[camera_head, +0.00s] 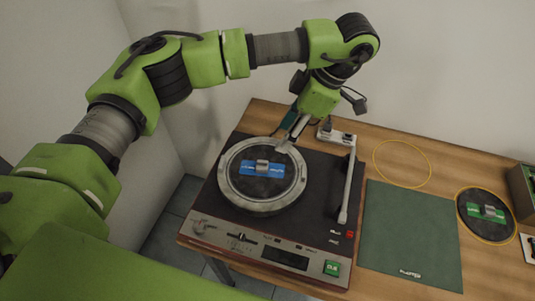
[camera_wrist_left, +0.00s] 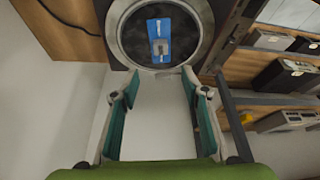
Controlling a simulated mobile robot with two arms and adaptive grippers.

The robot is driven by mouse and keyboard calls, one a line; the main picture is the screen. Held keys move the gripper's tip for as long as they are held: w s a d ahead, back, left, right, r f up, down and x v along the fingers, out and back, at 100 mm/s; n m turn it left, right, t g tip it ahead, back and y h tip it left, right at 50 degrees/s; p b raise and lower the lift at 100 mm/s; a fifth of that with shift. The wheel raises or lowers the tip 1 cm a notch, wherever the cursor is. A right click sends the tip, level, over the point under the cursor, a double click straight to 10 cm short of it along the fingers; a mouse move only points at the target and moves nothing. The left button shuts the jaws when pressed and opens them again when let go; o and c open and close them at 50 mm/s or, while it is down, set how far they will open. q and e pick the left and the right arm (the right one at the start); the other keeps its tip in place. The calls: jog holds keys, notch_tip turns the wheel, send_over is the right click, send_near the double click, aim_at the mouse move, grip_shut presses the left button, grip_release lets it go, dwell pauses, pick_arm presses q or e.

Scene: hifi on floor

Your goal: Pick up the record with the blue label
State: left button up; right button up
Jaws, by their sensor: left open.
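The record with the blue label (camera_head: 245,185) lies flat on the platter of the turntable (camera_head: 215,230). A small grey raised piece stands in the middle of its label. In the left wrist view the record (camera_wrist_left: 135,42) is ahead of the fingertips, near the top of the picture. My left gripper (camera_head: 288,138) hangs over the back edge of the platter, near its right side. Its fingers (camera_wrist_left: 159,76) are spread with nothing between them. Whether a fingertip touches the platter rim is hard to tell. My right gripper is not in view.
The tonearm (camera_head: 348,190) stands along the platter's right side. A white socket block (camera_head: 336,136) is behind the turntable. Right of it lie a green sleeve (camera_head: 410,235), a yellow ring (camera_head: 402,163) and a green-label record (camera_head: 487,228). A wall is close at the left.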

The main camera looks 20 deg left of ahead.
pick_arm(q)
jog(key=f, duration=0.2)
send_over(263, 164)
jog(key=d, duration=0.3)
jog(key=f, duration=0.5)
jog(key=shift+w+a+f+p, duration=0.15)
jog(key=shift+a+f+p, duration=0.1)
jog(key=shift+p, duration=0.15)
jog(key=shift+a+f, duration=0.1)
jog(key=shift+f, duration=0.2)
jog(key=shift+a+f, duration=0.1)
jog(key=shift+f, duration=0.1)
jog(key=p+x, duration=0.1)
jog(key=x, duration=0.3)
jog(key=shift+f+p, duration=0.15)
jog(key=shift+p, duration=0.15)
jog(key=shift+c, duration=0.8)
grip_shut()
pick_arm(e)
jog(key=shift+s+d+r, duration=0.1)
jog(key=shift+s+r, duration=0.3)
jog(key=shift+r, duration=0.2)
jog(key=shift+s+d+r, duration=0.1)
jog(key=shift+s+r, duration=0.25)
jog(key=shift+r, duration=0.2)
